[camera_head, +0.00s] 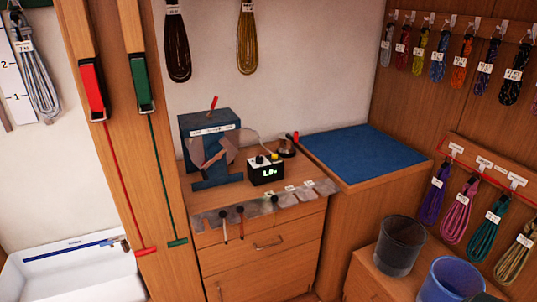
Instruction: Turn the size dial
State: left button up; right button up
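A blue-grey machine (209,124) with crossed brown arms and a red-tipped lever stands just left of the box.
A small dark device with a red knob (295,137) stands behind the box. A blue mat (362,156) lies at right. Two bins, grey (399,246) and blue (452,281), stand lower right. Coiled lines hang on the walls. A white basin (70,270) is at lower left.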

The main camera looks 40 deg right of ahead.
aim_at(260, 159)
jog(key=l+z, duration=0.2)
jog(key=l, duration=0.25)
jog(key=i+l+z, duration=0.1)
jog(key=l+z, duration=0.15)
jog(key=l, duration=0.15)
jog(key=i+l+z, duration=0.2)
jog(key=l, duration=0.2)
jog(key=l+z, duration=0.25)
jog(key=l, duration=0.2)
